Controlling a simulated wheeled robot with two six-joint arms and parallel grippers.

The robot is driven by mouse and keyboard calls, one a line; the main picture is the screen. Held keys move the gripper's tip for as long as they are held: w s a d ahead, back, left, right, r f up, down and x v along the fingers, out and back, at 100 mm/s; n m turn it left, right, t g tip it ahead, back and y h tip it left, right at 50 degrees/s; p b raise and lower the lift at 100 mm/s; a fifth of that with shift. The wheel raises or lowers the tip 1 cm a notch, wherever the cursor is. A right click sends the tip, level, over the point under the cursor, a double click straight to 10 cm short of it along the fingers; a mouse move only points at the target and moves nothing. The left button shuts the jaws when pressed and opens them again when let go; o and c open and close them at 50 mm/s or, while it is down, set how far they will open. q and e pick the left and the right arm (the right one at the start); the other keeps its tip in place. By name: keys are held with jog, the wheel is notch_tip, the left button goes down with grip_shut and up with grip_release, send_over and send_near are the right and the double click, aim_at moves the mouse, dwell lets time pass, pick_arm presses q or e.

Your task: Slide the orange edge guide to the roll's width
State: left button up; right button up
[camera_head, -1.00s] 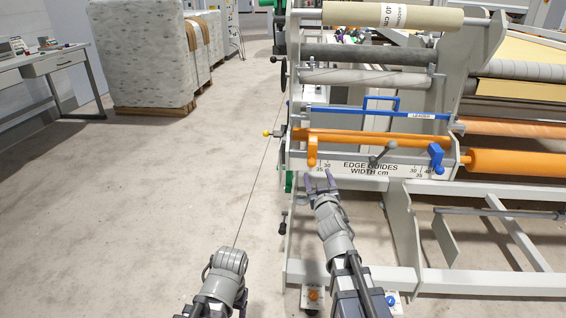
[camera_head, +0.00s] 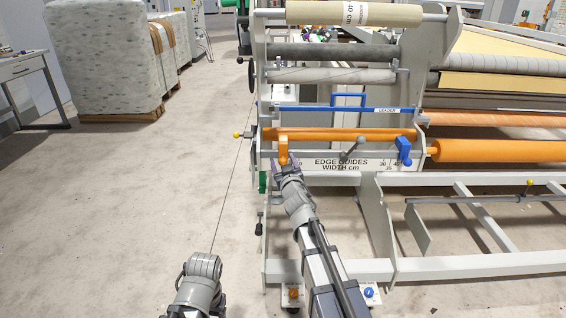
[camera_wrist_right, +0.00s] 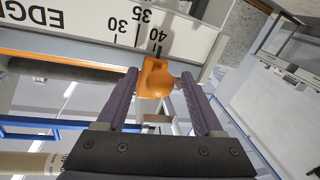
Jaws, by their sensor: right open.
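The orange edge guide (camera_head: 283,148) hangs at the left end of the orange rail, above the plate marked EDGE GUIDES WIDTH cm (camera_head: 340,166). In the right wrist view the orange guide (camera_wrist_right: 156,80) is close to the 40 mark on the scale (camera_wrist_right: 185,32). My right gripper (camera_head: 285,163) is at the guide's lower end. In the right wrist view its open fingers (camera_wrist_right: 158,88) stand either side of the guide, with gaps showing. The cream roll (camera_head: 390,14) at the top has a cm label. My left arm shows at the bottom; its fingers are out of sight.
A blue guide (camera_head: 404,148) sits at the rail's right end, with a grey lever (camera_head: 352,147) between the guides. A blue leader bar (camera_head: 340,109) crosses above the rail. Wrapped pallets (camera_head: 105,60) stand at the back left. The floor to the left is clear.

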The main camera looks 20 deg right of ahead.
grip_shut()
dwell(0.5)
dwell(0.9)
